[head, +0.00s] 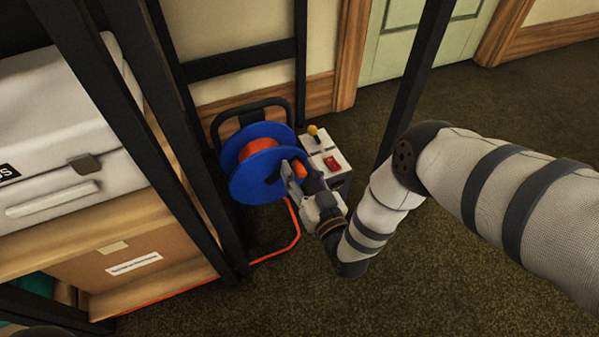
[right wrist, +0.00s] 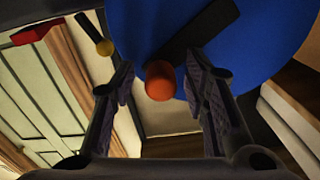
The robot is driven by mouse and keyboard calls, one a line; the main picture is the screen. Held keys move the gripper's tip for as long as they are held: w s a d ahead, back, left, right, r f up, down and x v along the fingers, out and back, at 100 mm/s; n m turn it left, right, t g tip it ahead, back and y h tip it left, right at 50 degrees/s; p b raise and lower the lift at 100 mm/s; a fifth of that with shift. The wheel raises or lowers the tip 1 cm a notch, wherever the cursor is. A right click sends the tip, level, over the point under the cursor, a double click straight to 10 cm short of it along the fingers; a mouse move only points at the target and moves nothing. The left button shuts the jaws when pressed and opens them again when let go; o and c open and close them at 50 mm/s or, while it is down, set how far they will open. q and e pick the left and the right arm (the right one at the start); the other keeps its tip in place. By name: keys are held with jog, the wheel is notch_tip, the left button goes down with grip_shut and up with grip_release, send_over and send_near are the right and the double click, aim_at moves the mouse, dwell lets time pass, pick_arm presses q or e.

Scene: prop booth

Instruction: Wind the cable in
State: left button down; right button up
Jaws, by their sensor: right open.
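A blue cable reel (head: 252,182) with orange cable (head: 259,148) wound on it stands in a dark tubular frame (head: 250,105) on the floor. Loose cable (head: 293,240) runs from the reel over the floor and left along the shelf's foot. My right gripper (head: 293,177) is at the reel's near face and partly hides it. In the right wrist view, the crank's orange knob (right wrist: 160,80) shows between the open fingers of my right gripper (right wrist: 161,85), with gaps on both sides. The dark crank arm (right wrist: 205,30) lies across the blue disc. My left gripper is not seen.
A pale box (head: 322,142) with a yellow-topped lever (head: 314,132) and a red switch (head: 332,163) stands right of the reel. A shelf with a white case (head: 60,130) and a cardboard box (head: 130,265) is at left. Dark posts (head: 415,75) rise nearby. Floor at lower right is clear.

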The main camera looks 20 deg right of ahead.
grip_shut()
jog(key=shift+f, duration=0.1)
